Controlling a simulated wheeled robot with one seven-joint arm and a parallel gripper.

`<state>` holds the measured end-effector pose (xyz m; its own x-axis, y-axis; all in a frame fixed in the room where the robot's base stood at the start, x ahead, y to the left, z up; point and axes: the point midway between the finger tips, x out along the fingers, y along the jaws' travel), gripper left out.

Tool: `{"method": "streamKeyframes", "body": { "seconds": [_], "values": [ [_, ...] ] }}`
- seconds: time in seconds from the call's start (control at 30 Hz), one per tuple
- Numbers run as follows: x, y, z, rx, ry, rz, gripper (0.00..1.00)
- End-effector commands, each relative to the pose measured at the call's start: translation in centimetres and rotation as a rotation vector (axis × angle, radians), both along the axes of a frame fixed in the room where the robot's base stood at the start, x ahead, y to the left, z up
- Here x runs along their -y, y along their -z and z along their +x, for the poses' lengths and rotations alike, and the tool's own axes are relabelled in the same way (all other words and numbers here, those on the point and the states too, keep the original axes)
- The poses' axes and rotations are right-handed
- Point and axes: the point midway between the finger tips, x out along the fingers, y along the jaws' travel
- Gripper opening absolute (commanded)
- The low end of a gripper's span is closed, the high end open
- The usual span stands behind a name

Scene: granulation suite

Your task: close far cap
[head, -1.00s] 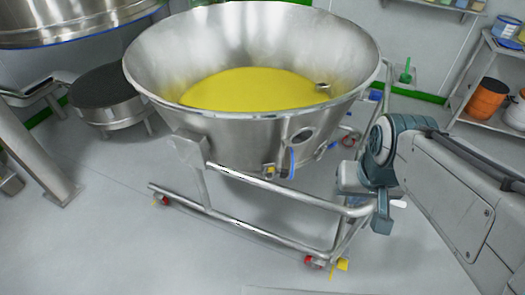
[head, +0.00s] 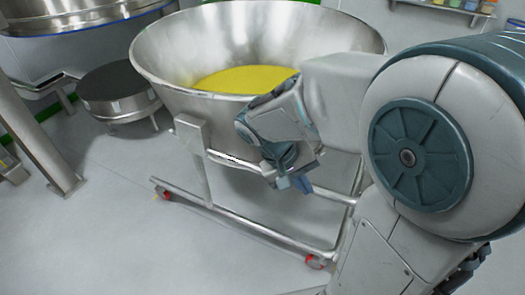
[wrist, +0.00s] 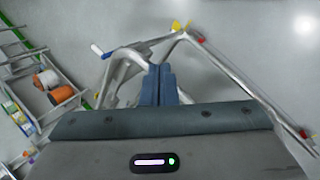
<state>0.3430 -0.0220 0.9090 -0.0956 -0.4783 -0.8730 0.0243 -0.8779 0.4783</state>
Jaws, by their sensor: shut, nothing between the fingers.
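I cannot make out a cap in either current view; my arm covers the front right of the steel bowl (head: 200,115), where fittings showed earlier. The bowl holds yellow powder (head: 240,79) and sits on a wheeled tube frame (head: 235,222). My gripper (head: 301,185) points down in front of the bowl's lower wall, near the frame's upper rail. In the wrist view its blue fingers (wrist: 159,85) are together and empty, with frame tubes (wrist: 125,62) beyond them. From these views I cannot tell whether the fingers touch the rail.
A caster with a yellow part (wrist: 178,26) is at a frame corner. A small white-and-blue piece (wrist: 98,51) shows beside the frame. A shelf with orange drums (wrist: 47,79) stands at the wrist view's left. A dark-topped round stand (head: 115,90) is left of the bowl; the front-left floor is clear.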

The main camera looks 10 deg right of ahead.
Motion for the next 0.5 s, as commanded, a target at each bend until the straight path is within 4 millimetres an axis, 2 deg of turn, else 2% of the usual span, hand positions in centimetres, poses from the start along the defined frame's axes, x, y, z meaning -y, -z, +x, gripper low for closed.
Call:
{"method": "streamKeyframes", "body": {
  "seconds": [0.03, 0.27, 0.37, 0.5],
  "values": [
    [-0.3, 2.3, 1.0, -0.020, -0.017, -0.077, 0.00],
    [-1.6, 7.3, 6.2, 0.029, -0.090, -0.460, 0.00],
    [-3.2, 9.4, 8.8, 0.103, -0.145, -0.622, 0.00],
    [-6.6, 12.3, 12.2, 0.256, -0.244, -0.823, 0.00]
  ]
}}
